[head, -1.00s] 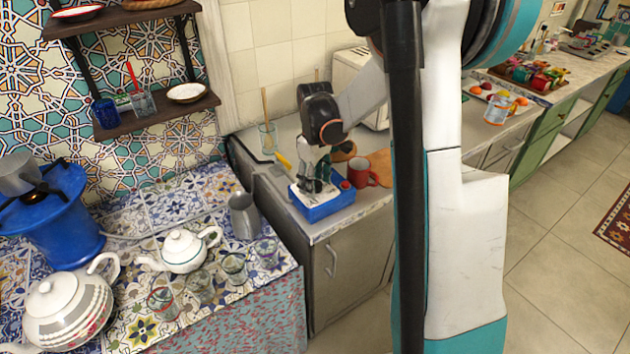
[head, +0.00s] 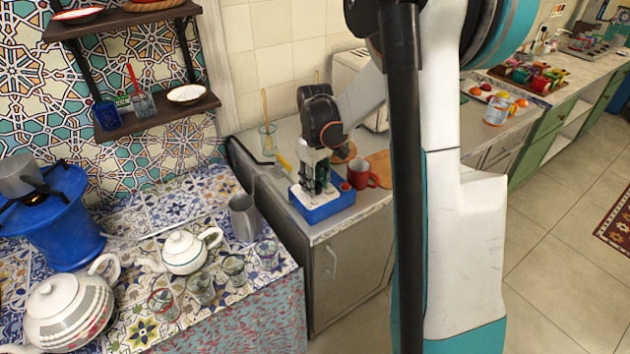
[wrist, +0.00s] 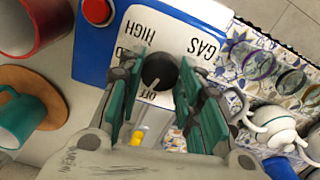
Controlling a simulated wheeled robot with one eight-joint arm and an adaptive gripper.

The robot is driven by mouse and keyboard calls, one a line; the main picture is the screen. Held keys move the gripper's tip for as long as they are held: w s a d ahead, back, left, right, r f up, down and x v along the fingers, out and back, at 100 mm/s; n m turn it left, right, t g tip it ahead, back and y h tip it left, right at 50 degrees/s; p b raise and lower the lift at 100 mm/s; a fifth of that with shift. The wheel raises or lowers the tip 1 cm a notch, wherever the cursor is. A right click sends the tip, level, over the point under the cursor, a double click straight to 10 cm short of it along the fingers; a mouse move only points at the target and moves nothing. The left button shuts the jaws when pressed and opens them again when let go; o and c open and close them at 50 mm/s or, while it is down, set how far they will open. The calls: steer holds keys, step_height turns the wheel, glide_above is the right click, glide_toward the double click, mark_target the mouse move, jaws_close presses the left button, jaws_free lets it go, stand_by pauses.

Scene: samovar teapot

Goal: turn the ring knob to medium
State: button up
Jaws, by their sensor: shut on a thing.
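The ring knob (wrist: 160,70) is a round black knob with a pale pointer mark, on the white top of a blue box (wrist: 92,55). Around it, upside down in the wrist view, I read HIGH, OFF and a partly hidden word ending in D. The pale mark is at the knob's lower edge, close to OFF. My gripper (wrist: 159,78) comes down over the knob, with its teal-padded fingers on either side of it, shut on it. In the head view my gripper (head: 316,186) stands upright over the box (head: 322,210) and hides the knob.
A red button (wrist: 97,11) sits on the box. A red mug (head: 357,175) stands right beside it, with a teal mug (wrist: 22,115) on a round board nearby. A grey pitcher (head: 243,217), white teapot (head: 183,252) and several glasses stand on the tiled counter at left.

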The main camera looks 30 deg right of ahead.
steer(key=m, duration=0.7)
steer(key=shift+p, duration=0.3)
steer(key=m, duration=0.4)
steer(key=shift+m, duration=2.1)
steer(key=o, duration=1.1)
steer(key=shift+r, duration=0.1)
